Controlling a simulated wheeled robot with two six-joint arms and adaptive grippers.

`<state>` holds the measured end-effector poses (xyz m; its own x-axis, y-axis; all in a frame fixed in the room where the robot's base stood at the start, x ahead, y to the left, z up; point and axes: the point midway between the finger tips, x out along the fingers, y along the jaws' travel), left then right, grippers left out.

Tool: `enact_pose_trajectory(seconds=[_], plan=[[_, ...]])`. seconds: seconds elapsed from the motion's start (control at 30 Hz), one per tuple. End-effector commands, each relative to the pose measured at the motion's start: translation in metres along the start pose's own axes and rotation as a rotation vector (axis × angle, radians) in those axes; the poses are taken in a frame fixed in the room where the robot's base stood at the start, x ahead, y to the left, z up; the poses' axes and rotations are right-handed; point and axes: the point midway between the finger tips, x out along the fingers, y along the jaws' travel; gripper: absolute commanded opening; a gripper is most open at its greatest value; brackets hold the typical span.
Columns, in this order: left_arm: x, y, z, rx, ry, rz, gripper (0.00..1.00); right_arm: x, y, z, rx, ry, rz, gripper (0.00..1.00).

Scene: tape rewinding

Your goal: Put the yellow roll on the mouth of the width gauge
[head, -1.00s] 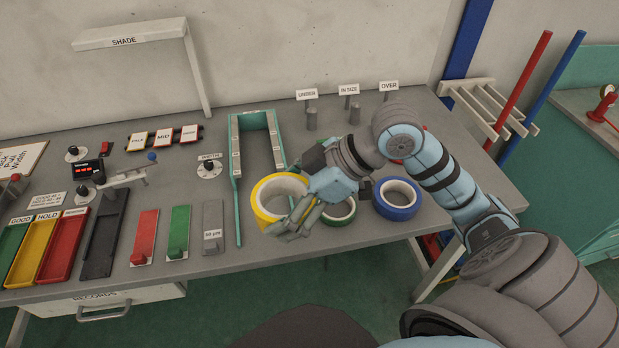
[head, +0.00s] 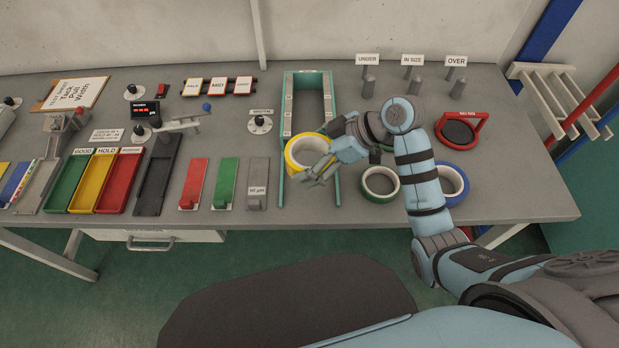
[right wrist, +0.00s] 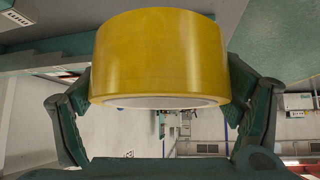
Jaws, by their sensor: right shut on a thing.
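The yellow roll (head: 291,158) is held by my right gripper (head: 318,171). In the right wrist view the roll (right wrist: 160,60) sits between both fingers (right wrist: 158,105). The width gauge (head: 287,98) is a green U-shaped frame with grey inner bars, its mouth toward the table's front. In the head view the roll overlaps the lower part of the gauge, between its two long side rails. I cannot tell whether the roll touches the gauge or hovers above it. My left gripper is not in view.
Grey posts (head: 369,87) stand behind right. A red-framed ring (head: 459,133) is farther right.

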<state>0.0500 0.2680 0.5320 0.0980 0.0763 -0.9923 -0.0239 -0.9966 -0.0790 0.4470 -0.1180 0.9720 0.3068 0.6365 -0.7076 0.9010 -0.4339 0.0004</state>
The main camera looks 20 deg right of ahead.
Motion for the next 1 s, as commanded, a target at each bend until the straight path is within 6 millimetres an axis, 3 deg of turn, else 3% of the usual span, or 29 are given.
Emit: enact_pose_trajectory(seconds=[0.1,0.4,0.77,0.8,0.87,1.0], plan=[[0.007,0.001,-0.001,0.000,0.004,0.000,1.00,0.022,-0.001,0.021,0.001,0.001,-0.001,0.54],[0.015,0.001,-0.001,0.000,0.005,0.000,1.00,0.056,-0.001,0.054,0.001,0.001,-0.002,0.54],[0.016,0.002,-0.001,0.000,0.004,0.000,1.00,0.060,0.000,0.058,-0.001,0.003,0.001,0.54],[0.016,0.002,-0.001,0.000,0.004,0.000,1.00,0.059,0.000,0.058,-0.001,0.002,0.000,0.94],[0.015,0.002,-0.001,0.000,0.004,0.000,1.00,0.059,0.000,0.057,-0.001,0.002,0.000,1.00],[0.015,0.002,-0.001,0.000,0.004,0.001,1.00,0.059,0.000,0.057,-0.001,0.002,0.000,1.00]])
